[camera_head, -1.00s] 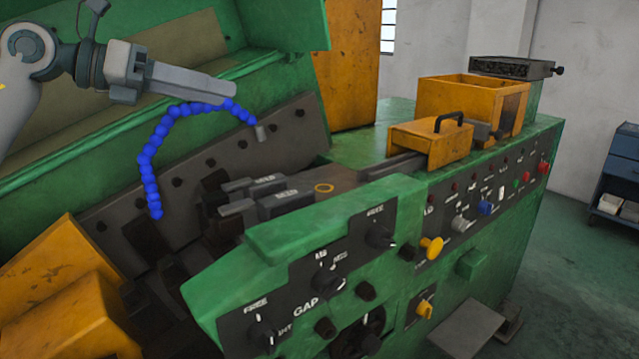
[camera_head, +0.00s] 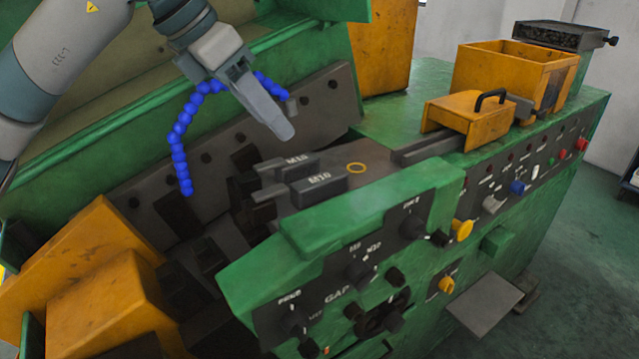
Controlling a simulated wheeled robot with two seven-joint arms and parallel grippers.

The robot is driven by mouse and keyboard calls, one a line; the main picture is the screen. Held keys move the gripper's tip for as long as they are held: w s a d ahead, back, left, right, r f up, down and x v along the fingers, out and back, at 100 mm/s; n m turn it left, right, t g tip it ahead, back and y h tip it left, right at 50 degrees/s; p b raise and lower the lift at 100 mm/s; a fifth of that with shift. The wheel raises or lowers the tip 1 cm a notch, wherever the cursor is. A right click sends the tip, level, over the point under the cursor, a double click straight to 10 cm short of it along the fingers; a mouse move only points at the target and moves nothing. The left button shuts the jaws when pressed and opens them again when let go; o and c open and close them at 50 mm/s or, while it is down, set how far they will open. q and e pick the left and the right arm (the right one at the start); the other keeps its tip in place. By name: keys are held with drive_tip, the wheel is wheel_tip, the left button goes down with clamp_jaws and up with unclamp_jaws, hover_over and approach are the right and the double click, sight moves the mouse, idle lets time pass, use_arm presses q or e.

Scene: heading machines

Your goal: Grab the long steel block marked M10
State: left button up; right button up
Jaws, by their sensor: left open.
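Two dark steel blocks with white M10 lettering lie side by side on the machine bed. The nearer block (camera_head: 322,187) looks longer, and the farther block (camera_head: 299,166) sits just behind it. Lighter grey pieces stick out at their left ends. My left gripper (camera_head: 283,131) is above and slightly left of the blocks, pointing down to the right. Its fingers are seen nearly edge-on, it is open, and nothing shows between them. It is apart from both blocks. My right gripper is out of view.
A blue segmented hose (camera_head: 178,139) arches behind and left of my left gripper. The green control panel (camera_head: 370,240) rises in front of the blocks. A yellow handled box (camera_head: 470,118) stands to the right, and yellow guards (camera_head: 95,265) at lower left.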

use_arm(q)
drive_tip(key=p, duration=0.3)
approach(319, 178)
drive_tip(key=p+x, duration=0.1)
drive_tip(key=x, duration=0.2)
drive_tip(key=shift+w+d+f+p, duration=0.15)
drive_tip(key=shift+w+f+p, duration=0.1)
drive_tip(key=shift+f+p, duration=0.1)
drive_tip(key=shift+w+d+f, duration=0.15)
drive_tip(key=shift+d+f, duration=0.1)
drive_tip(key=shift+f, duration=0.3)
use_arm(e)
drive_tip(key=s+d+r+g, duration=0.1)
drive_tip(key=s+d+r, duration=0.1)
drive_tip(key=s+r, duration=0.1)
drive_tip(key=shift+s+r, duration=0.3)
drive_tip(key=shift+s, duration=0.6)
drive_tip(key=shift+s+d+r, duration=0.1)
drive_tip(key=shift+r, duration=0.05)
